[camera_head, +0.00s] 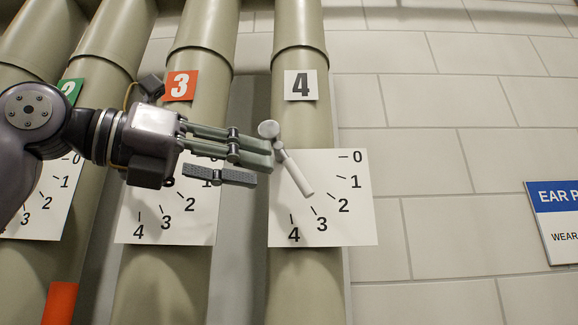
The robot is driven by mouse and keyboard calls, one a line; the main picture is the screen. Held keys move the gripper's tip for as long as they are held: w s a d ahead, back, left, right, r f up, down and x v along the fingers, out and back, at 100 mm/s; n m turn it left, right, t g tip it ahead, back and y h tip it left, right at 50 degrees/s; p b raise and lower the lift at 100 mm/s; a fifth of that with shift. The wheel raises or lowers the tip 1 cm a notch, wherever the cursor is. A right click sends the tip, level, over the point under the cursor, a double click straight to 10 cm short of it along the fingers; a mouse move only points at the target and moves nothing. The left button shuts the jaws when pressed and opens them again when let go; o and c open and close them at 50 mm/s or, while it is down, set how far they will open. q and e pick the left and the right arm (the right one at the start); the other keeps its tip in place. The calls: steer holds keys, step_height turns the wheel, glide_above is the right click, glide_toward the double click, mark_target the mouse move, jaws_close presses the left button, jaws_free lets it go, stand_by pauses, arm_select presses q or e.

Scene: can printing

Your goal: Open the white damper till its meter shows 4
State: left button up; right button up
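The white damper's lever (296,174) is a white bar with a round knob at its upper end, on the pipe with the white "4" label (300,85). It slants down to the right across its white meter plate (352,226), its lower end between the 2 and 3 marks, nearer 3. My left gripper (262,164) reaches in from the left with its fingers apart and nothing between them. Its upper fingertip is beside the lever just below the knob; I cannot tell if they touch. My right gripper is not in view.
The pipe with the red "3" label (182,86) and its meter plate (148,225) stand left, partly behind my gripper. A green label (70,90) marks another pipe farther left. A blue and white sign (557,222) hangs on the tiled wall at right. Space right of the meter is clear.

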mark_target(292, 175)
arm_select(q)
steer(key=p+x, duration=0.1)
steer(key=x, duration=0.4)
steer(key=shift+w+d+r, duration=0.1)
steer(key=shift+d, duration=0.25)
steer(key=shift+w+d, duration=0.25)
steer(key=shift+d, duration=0.1)
jaws_close()
